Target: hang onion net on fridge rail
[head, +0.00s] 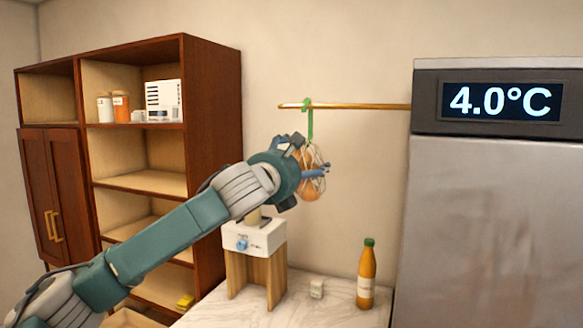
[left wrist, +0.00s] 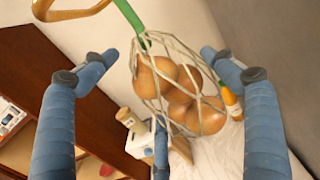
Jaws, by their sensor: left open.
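The onion net (head: 313,185), a pale mesh with several brown onions, hangs below the fridge rail (head: 360,106). Its green loop (head: 308,118) passes over the rail near the rail's left end. My left gripper (head: 312,157) is at the net, partly covering it in the head view. In the left wrist view the net (left wrist: 180,95) hangs between the blue fingers of my left gripper (left wrist: 160,62), which are spread wide with visible gaps beside the net. The rail (left wrist: 72,13) shows at the top left there, but the loop's upper end is cut off. My right gripper is not in view.
The fridge (head: 490,220) stands at the right, its display reading 4.0°C. A brown shelf unit (head: 213,130) stands left.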

